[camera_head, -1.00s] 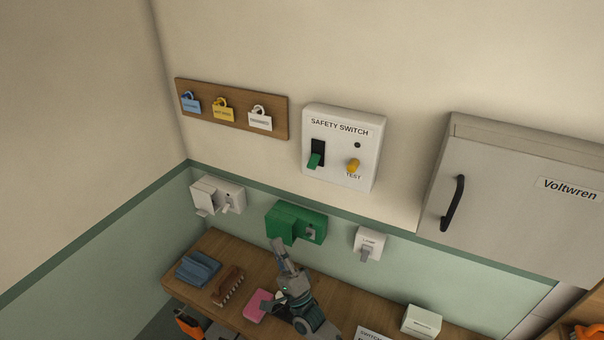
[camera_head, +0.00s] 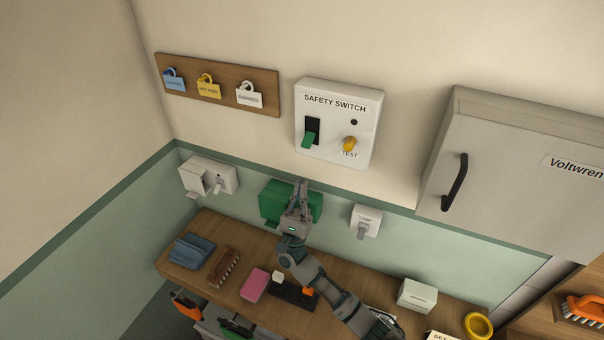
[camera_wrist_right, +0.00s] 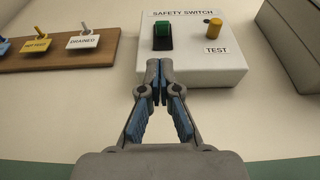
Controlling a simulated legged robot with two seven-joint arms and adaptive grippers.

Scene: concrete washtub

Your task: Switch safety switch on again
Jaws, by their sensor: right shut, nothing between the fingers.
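The white safety switch box (camera_head: 362,108) is on the cream wall. My right gripper (camera_head: 302,184) is shut and empty, below the box and in front of the green socket box (camera_head: 275,203). In the right wrist view the shut fingertips (camera_wrist_right: 160,68) point up toward the box, just below the green lever (camera_wrist_right: 163,30) and the black slot (camera_wrist_right: 162,44). They appear apart from the lever. My left gripper is not in view.
A board (camera_head: 225,98) with hanging tags is left of the box. A grey Voltwren cabinet (camera_head: 510,185) juts out at right. Below are a white socket (camera_head: 222,170), a lamp switch (camera_head: 366,220) and a wooden bench (camera_head: 225,290) with cloth, brush and sponge.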

